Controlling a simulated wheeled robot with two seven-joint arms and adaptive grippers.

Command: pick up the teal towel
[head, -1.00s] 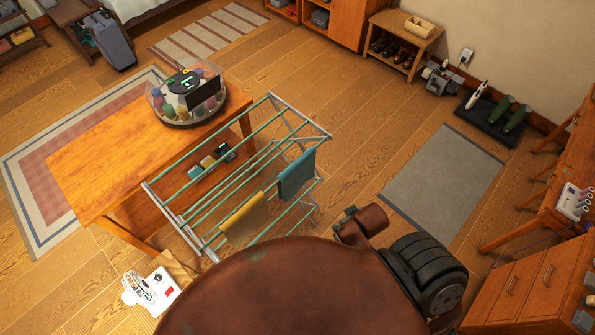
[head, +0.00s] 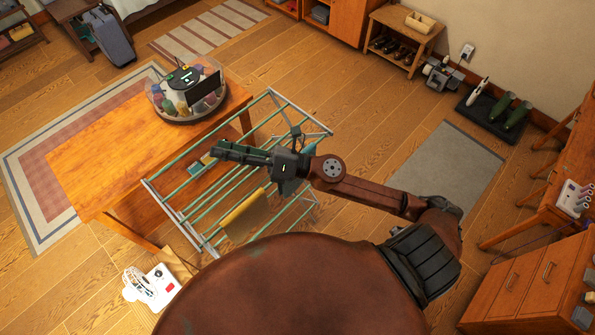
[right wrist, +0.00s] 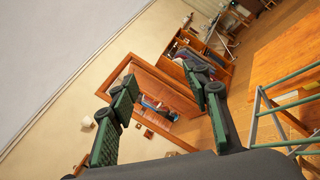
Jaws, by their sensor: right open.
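The teal towel hangs on the drying rack (head: 205,240). In the head view my right gripper and forearm cover nearly all of it, leaving a small teal patch (head: 310,149) above the arm. My right gripper (head: 222,150) is over the rack, fingers pointing left, beyond the towel from the arm's side. In the right wrist view the gripper (right wrist: 165,85) has its two green-padded fingers spread with nothing between them. The towel is not seen in that view. My left gripper is not in view.
A yellow towel (head: 245,215) hangs on the rack's near part. A wooden table (head: 100,170) bearing a round clear-sided container (head: 185,92) stands left of the rack. A white device (head: 155,285) lies lower left. Open floor and a grey mat (head: 455,165) are to the right.

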